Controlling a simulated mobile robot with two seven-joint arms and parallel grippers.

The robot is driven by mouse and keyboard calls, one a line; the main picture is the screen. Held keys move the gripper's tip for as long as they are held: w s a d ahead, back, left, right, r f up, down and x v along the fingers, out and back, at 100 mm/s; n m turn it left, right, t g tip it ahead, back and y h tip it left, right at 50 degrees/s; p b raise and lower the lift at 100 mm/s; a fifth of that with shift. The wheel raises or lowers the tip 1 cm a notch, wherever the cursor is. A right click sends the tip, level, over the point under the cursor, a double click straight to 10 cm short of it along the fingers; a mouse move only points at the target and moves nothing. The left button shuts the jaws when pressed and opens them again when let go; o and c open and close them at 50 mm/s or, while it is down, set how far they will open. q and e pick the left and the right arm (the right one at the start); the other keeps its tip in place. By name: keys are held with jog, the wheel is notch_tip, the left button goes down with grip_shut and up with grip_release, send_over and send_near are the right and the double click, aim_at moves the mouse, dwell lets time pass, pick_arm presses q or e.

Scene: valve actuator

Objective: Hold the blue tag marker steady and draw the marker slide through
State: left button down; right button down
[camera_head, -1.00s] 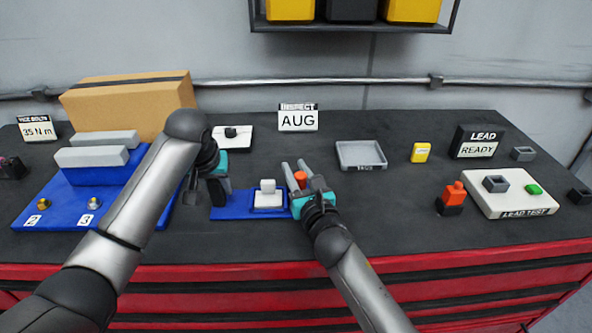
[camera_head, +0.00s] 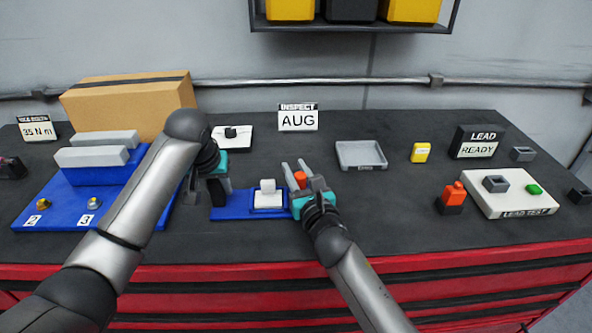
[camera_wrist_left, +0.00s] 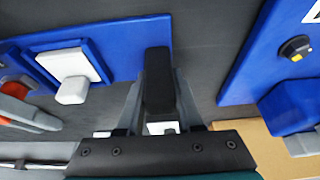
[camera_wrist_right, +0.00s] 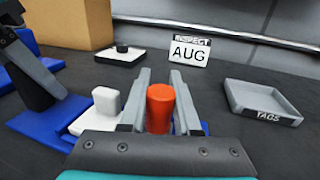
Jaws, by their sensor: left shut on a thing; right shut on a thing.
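The blue tag marker (camera_head: 235,212) lies flat on the bench, with a white square slide (camera_head: 270,204) bearing a pale raised block on top. A dark upright grip (camera_wrist_left: 158,85) stands at the marker's left end. My left gripper (camera_head: 220,183) is shut on this dark grip, with a finger on each side of it. An orange-red knob (camera_wrist_right: 160,108) stands at the marker's right end. My right gripper (camera_head: 297,178) is shut on this knob, its two grey fingers on either side. The fingers and wrist hide the knob's foot and the marker's right end.
A grey tags tray (camera_head: 362,155) sits to the right behind, with clear bench between. An INSPECT AUG sign (camera_head: 298,117) stands behind the marker. A blue fixture (camera_head: 60,205) is close on the left. A lead test plate (camera_head: 510,203) is at the far right.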

pick_arm(q)
jog(key=shift+s+a+f, duration=0.1)
jog(key=shift+s+f, duration=0.05)
jog(key=shift+f, duration=0.15)
pick_arm(e)
jog(key=shift+d+f, duration=0.1)
jog(key=shift+d, duration=1.95)
jog(key=c, duration=0.6)
grip_release()
jog(key=shift+a, duration=0.1)
jog(key=v, duration=1.2)
jog(key=shift+s, duration=0.1)
